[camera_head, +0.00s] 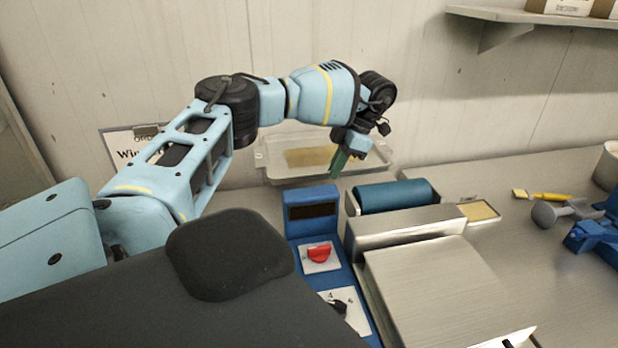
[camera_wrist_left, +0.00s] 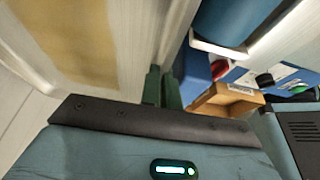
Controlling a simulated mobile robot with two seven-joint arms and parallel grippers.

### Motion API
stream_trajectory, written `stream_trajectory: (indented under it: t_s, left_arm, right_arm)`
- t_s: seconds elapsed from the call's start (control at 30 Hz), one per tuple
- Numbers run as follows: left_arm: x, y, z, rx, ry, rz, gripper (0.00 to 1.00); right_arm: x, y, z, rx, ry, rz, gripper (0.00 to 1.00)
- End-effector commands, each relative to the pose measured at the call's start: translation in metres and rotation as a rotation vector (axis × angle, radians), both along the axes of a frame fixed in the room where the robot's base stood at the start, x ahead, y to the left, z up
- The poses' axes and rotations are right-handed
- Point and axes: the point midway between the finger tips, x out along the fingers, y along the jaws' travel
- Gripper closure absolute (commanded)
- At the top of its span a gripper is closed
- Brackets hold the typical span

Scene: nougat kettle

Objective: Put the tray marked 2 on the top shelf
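A clear tray (camera_head: 272,176) with a yellowish slab in it stands at the back of the bench against the wall. No number shows on it. It also fills the left of the left wrist view (camera_wrist_left: 135,50). My left gripper (camera_head: 341,162) points down at the tray's front right side, its green fingertips overlapping the tray wall. In the left wrist view the fingers (camera_wrist_left: 163,88) are close together at the tray's rim; whether they press on it is unclear. The top shelf (camera_head: 490,15) is on the wall at the upper right. My right gripper is not in view.
A blue machine (camera_head: 296,226) with a red knob (camera_head: 319,253), a blue roller (camera_head: 395,196) and a steel plate (camera_head: 450,290) stands in front of the tray. A yellow-handled brush (camera_head: 550,196) and a blue tool (camera_head: 595,236) lie right. Boxes (camera_head: 560,6) stand on the shelf.

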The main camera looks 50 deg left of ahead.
Motion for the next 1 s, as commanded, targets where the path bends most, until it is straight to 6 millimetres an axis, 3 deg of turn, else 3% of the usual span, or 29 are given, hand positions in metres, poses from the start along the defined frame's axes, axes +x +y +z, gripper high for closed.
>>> stream_trajectory:
  t_s: [0.53, 0.7, 1.0]
  left_arm:
    - [0.000, 0.000, -0.111, 0.003, 0.002, 0.002, 1.00]
    - [0.000, 0.000, -0.127, 0.002, 0.000, 0.001, 1.00]
    - [0.000, 0.000, -0.134, 0.002, 0.000, 0.001, 1.00]
  right_arm:
    - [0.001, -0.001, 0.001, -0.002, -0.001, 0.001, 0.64]
    - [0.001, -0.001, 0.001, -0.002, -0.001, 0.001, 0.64]
    - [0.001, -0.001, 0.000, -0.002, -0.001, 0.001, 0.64]
